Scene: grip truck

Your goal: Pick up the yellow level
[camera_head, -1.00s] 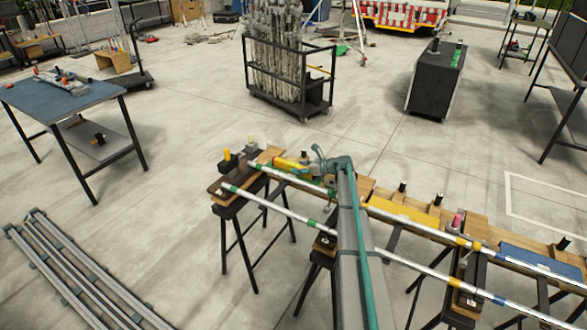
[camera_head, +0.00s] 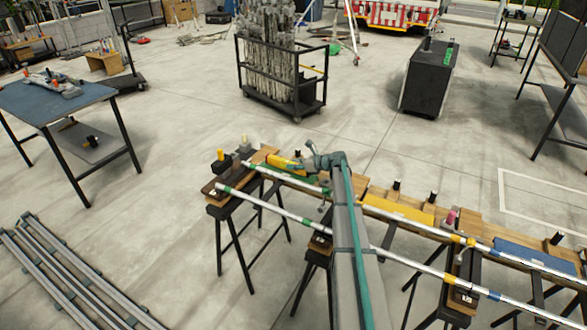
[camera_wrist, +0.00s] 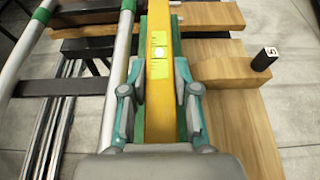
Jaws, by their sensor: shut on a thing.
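The yellow level (camera_wrist: 159,75) is a long yellow bar with a pale bubble window, seen in the wrist view between my fingers. My gripper (camera_wrist: 160,95) is shut on it, with one finger on each long side. In the head view the yellow level (camera_head: 283,163) shows at the left part of the wooden bench, and my gripper (camera_head: 308,170) is at its right end. The level's near part is hidden by my gripper. I cannot tell whether it is clear of the green surface under it.
Silver poles with coloured bands (camera_head: 272,208) run along the bench, one close beside my gripper. A wider yellow piece (camera_head: 398,210) and a blue piece (camera_head: 535,258) lie farther right.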

